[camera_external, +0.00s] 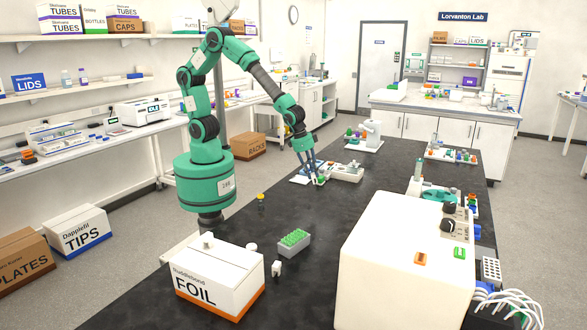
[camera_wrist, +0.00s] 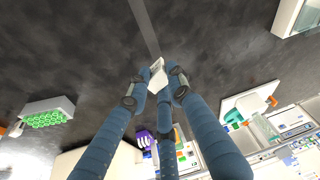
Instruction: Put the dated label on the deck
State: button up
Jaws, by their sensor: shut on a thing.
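My gripper (camera_external: 318,177) hangs low over the black bench, its blue-grey fingers pointing down. In the wrist view my gripper (camera_wrist: 158,80) has its fingers closed around a small pale, flat-looking piece (camera_wrist: 157,72). It may be the dated label; no writing on it is legible. The fingertips hide part of it. In the external view the fingertips are beside a low grey-white device (camera_external: 346,172) and a flat white-and-blue piece (camera_external: 302,175). I cannot tell which surface is the deck, or whether the held piece touches anything.
On the black bench (camera_external: 330,235) stand a green-capped tube rack (camera_external: 293,243), a small white bottle (camera_external: 277,270), a yellow-topped item (camera_external: 261,199), a FOIL box (camera_external: 218,272) and a large white machine (camera_external: 395,260). Bare bench lies between the rack and my gripper.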

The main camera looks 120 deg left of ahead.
jog(key=a+n, duration=0.1)
jog(key=a, duration=0.4)
jog(key=a+n+g+p, duration=0.1)
jog(key=a, duration=0.4)
jog(key=w+a+n+p, duration=0.1)
jog(key=a, duration=0.5)
jog(key=shift+a+r+n, duration=0.1)
jog(key=shift+r+n, duration=0.1)
jog(key=shift+n, duration=0.1)
jog(key=s+a+f+n+g+p, duration=0.1)
jog(key=s+a, duration=0.5)
jog(key=a, duration=0.7)
jog(key=s+a+f+n+h+p, duration=0.1)
jog(key=s+a+f+n+p, duration=0.2)
jog(key=a, duration=1.1)
jog(key=s+a+f+n+g+p, duration=0.1)
jog(key=s+a+n, duration=0.4)
jog(key=s+a, duration=0.5)
jog(key=shift+s+a+f+g+p, duration=0.1)
jog(key=shift+a+f+p, duration=0.2)
jog(key=shift+a, duration=0.25)
jog(key=shift+s+a+f+g+p, duration=0.1)
jog(key=shift+a+f+p, duration=0.25)
jog(key=shift+a, duration=0.25)
jog(key=shift+s+a+f+g+p, duration=0.1)
jog(key=shift+a+f+p, duration=0.2)
jog(key=shift+a, duration=0.25)
jog(key=shift+w, duration=0.1)
